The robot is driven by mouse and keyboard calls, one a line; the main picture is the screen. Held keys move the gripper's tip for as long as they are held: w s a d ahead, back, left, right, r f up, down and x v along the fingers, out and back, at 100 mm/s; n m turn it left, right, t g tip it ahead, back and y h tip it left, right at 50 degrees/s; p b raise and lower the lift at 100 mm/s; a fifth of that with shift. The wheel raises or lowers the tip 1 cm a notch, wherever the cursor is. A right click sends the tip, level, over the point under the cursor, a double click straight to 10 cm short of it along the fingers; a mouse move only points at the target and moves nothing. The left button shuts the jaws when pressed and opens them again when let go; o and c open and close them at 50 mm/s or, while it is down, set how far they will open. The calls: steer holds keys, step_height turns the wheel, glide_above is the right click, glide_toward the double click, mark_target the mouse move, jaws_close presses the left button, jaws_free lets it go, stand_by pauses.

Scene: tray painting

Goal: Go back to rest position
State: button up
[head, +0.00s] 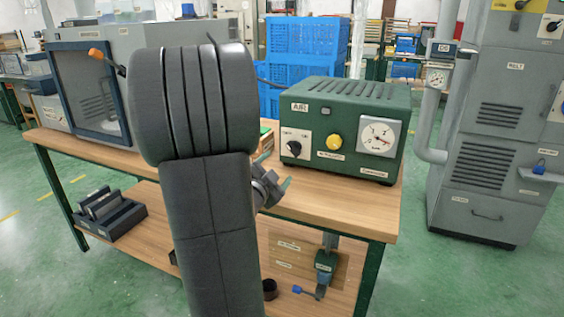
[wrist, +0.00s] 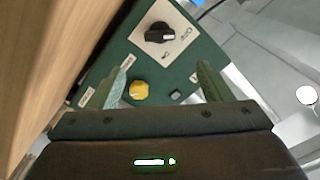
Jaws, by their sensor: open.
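My gripper (wrist: 160,88) shows in the wrist view with its two green fingers apart and nothing between them. It faces the front of the green box labelled AIR (head: 345,110), which stands on the wooden table. A black knob (wrist: 160,36) on a white plate and a yellow knob (wrist: 139,90) show on that front in the wrist view. In the head view my arm covers the middle of the picture and hides most of my gripper (head: 275,190). Its fingers show at the arm's right edge, in front of and left of the box.
The wooden table (head: 330,207) has bare top in front of the box. A grey cabinet with a dark-framed window (head: 90,95) stands at its left. A dark rack (head: 108,215) is on the lower shelf. Blue crates (head: 305,40) are behind. A tall grey machine (head: 490,130) stands right.

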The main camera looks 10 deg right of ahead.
mark_target(293, 150)
steer(key=shift+s+a, duration=0.3)
steer(key=shift+s, duration=0.15)
steer(key=b+x, duration=0.1)
steer(key=x, duration=1.3)
steer(key=shift+f, duration=0.1)
steer(key=shift+s, duration=0.1)
